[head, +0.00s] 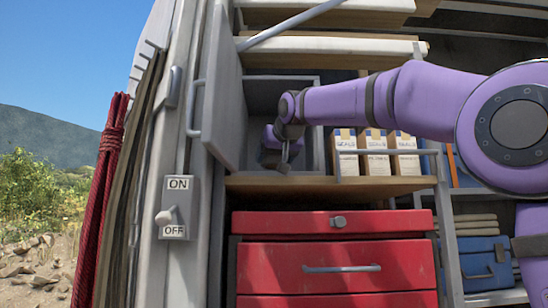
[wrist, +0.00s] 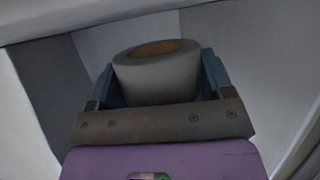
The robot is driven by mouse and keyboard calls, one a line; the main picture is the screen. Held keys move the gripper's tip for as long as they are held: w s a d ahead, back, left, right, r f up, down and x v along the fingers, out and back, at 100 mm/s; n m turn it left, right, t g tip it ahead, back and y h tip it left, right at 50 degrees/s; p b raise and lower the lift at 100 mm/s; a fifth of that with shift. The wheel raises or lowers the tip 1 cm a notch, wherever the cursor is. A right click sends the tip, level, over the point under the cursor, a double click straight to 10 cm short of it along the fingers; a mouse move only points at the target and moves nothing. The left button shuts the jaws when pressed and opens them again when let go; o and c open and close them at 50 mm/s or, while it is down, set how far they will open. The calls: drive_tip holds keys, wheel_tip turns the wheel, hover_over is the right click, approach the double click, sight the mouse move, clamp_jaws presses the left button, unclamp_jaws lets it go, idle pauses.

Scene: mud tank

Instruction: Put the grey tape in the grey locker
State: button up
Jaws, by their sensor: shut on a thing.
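The grey locker (head: 317,95) is a box on the wooden shelf, with its grey door (head: 222,90) swung open to the left. My gripper (head: 276,158) is at the locker's opening, at its lower left. In the wrist view my gripper (wrist: 158,85) is shut on the grey tape (wrist: 158,72), a roll with a brown core, held between two blue-grey fingers. Grey walls surround the tape in the wrist view. In the head view the tape is mostly hidden behind my gripper. I cannot tell whether the tape touches the locker floor.
Boxes marked SEALS (head: 376,155) stand right of the locker on the wooden shelf (head: 330,188). A red drawer cabinet (head: 335,260) is below. A blue case (head: 487,262) sits at lower right. An ON/OFF switch (head: 175,208) and red rope (head: 103,200) are at left.

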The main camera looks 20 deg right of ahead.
drive_tip(key=shift+f, duration=0.4)
drive_tip(key=shift+f, duration=0.25)
drive_tip(key=o, duration=1)
drive_tip(key=shift+f, duration=0.15)
drive_tip(key=shift+r, duration=0.7)
drive_tip(key=v, duration=1.2)
drive_tip(key=shift+r, duration=0.15)
